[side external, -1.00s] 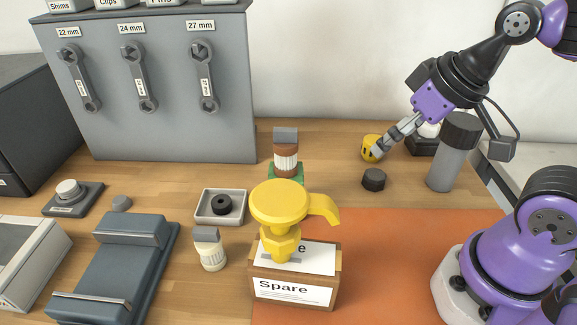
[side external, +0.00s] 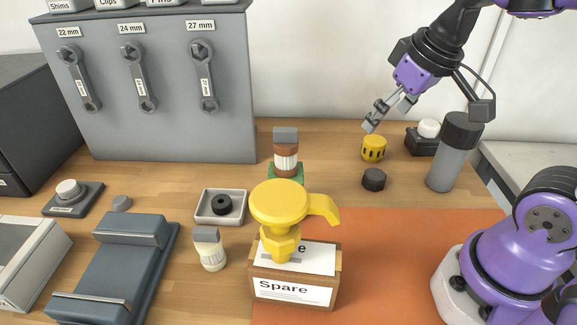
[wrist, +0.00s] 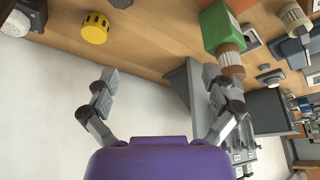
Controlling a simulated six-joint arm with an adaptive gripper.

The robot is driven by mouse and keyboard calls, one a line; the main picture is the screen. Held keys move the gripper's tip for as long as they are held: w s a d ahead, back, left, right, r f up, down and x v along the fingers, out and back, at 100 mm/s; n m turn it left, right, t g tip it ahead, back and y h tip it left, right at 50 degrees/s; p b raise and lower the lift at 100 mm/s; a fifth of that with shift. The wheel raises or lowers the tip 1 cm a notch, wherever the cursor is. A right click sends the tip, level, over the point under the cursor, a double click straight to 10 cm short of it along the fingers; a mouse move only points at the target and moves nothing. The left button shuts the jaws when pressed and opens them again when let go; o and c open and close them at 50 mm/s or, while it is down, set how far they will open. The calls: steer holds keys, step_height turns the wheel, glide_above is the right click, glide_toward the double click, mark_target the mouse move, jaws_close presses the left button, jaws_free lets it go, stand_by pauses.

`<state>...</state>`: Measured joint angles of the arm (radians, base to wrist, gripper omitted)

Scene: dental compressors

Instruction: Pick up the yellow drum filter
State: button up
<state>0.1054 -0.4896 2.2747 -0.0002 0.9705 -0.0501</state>
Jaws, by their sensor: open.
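The yellow drum filter (side external: 374,149) is a small yellow cylinder with dark slots around its side. It stands upright on the wooden table near the back wall. In the wrist view the drum filter (wrist: 95,28) shows at the upper left, outside the space between the fingers. My gripper (side external: 388,118) is above the drum filter, tilted down to the left, apart from it. In the wrist view my gripper (wrist: 160,78) has its fingers spread wide with nothing between them.
A dark cap (side external: 373,180) lies just in front of the filter. A grey cylinder with a dark top (side external: 446,165) and a dark box with a white knob (side external: 425,139) stand to its right. A green-based part (side external: 286,160) stands to the left.

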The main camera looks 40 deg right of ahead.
steer(key=w+d+f+g, duration=0.1)
steer(key=w+d+f, duration=0.1)
steer(key=d, duration=0.3)
steer(key=w+d+f+m+g, duration=0.1)
steer(key=w+d+f+g, duration=0.1)
steer(key=w+d, duration=0.2)
steer(key=w+d+f+m+g, duration=0.1)
steer(key=w+d+f, duration=0.1)
steer(key=d, duration=0.3)
steer(key=shift+w+d+f, duration=0.25)
steer(key=shift+w+d, duration=0.05)
steer(key=shift+w, duration=0.1)
glide_above(377, 141)
steer(key=f, duration=0.4)
steer(key=shift+w+a+f, duration=0.1)
steer(key=shift+a+f, duration=0.15)
steer(key=shift+f, duration=0.1)
steer(key=f, duration=0.5)
steer(key=shift+d+f, duration=0.2)
steer(key=shift+f, duration=0.2)
steer(key=c, duration=1.1)
